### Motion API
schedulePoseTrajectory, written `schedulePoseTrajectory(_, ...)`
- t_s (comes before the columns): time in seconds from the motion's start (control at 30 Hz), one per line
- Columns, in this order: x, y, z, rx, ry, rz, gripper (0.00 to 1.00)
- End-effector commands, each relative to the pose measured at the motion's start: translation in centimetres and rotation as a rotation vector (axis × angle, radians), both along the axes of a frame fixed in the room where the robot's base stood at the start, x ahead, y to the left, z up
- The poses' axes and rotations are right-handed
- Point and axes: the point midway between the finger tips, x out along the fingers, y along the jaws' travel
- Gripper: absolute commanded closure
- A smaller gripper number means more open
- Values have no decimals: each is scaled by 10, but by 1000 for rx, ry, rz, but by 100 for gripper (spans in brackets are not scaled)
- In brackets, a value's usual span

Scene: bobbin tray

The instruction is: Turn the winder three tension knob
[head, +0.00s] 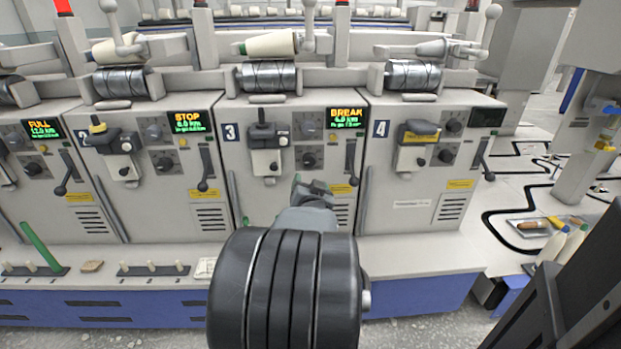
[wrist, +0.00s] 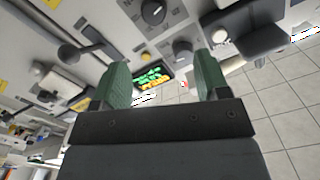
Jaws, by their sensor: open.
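Winder three (head: 230,205) stands mid-picture in the head view, marked "3", with a lit display (head: 346,118) reading BREAK. Left of the display it has a grey upper dial (head: 309,130) and a dark lower knob (head: 309,160); I cannot read which is the tension knob. My gripper (head: 313,187) is in front of the panel, below the knobs in the picture. In the wrist view, the green fingers (wrist: 160,72) are apart with nothing held. An upside-down panel shows beyond them, with a lower knob (wrist: 153,11), an upper dial (wrist: 182,52) and a display (wrist: 153,77).
A black lever (head: 351,165) is right of the knobs; a yarn-holder unit (head: 265,145) is left. Winder four (head: 420,205) stands to the right. A ledge (head: 425,258) runs below the panels.

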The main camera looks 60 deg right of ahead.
Motion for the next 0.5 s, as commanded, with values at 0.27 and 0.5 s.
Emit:
schedulePoseTrajectory(0.27,8,-29,-6,-17,-28,-15,32)
schedulePoseTrajectory(0.5,36,-67,-7,-17,-27,-14,32)
